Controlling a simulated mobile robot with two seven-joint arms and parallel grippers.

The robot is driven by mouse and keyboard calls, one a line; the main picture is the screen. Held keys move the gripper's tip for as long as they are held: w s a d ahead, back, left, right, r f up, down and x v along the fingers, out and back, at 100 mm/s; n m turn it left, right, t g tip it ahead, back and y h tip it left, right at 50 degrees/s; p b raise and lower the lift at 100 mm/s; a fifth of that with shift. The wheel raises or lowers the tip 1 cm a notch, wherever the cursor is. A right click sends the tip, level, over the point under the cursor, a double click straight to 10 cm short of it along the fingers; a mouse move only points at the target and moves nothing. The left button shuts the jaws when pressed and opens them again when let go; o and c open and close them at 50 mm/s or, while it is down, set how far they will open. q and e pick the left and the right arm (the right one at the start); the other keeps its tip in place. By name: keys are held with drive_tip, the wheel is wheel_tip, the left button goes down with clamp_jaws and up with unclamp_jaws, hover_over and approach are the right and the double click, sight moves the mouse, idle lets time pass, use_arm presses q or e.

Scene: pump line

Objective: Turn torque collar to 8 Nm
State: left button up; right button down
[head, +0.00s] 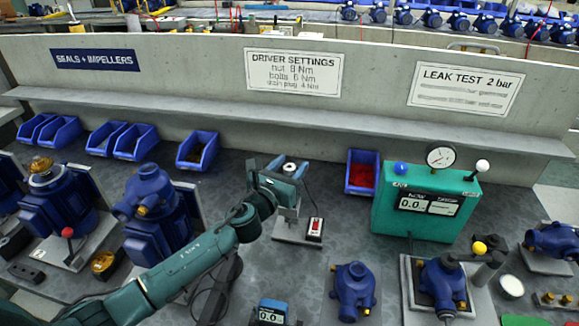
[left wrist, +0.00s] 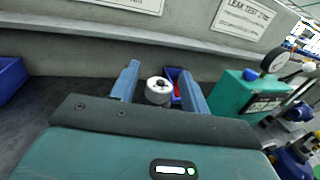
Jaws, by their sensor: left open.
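The torque collar (head: 290,168) looks like a white round knob with a dark top, on a stand in the middle of the bench. In the left wrist view the collar (left wrist: 158,92) shows between the fingers of my left gripper (left wrist: 161,85). My left gripper (head: 287,170) is open, with one finger on each side of the collar; I cannot tell whether either touches it. Scale marks on the collar are too small to read. The DRIVER SETTINGS sign (head: 293,72) lists nut, bolts and drain plug values in Nm. My right gripper is not in view.
A red switch box (head: 315,228) stands just right of the stand. A red-filled blue bin (head: 361,172) and the green leak tester (head: 425,208) are further right. Blue pumps (head: 150,205) stand at left and front. A wall with a ledge (head: 220,112) runs behind.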

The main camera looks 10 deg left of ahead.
use_arm(q)
drive_tip(key=c, duration=1)
drive_tip(key=shift+y, duration=0.3)
drive_tip(key=n+y, duration=0.3)
drive_tip(key=y, duration=0.1)
drive_tip(key=shift+d+t, duration=0.1)
drive_tip(key=shift+t, duration=0.2)
drive_tip(key=n+y, duration=0.1)
drive_tip(key=y, duration=0.1)
drive_tip(key=n+y, duration=0.2)
drive_tip(key=y, duration=0.1)
drive_tip(key=shift+n+g+y, duration=0.3)
drive_tip(key=shift+g, duration=0.1)
drive_tip(key=n+g+y+b, duration=0.1)
drive_tip(key=n+g+y, duration=0.1)
drive_tip(key=n+y, duration=0.1)
drive_tip(key=shift+f+y+b, duration=0.1)
drive_tip(key=shift+y+b, duration=0.25)
drive_tip(key=shift+y, duration=0.35)
drive_tip(key=shift+n+g+y+b, duration=0.65)
drive_tip(key=shift+n+g+y, duration=0.55)
drive_tip(key=shift+y, duration=0.2)
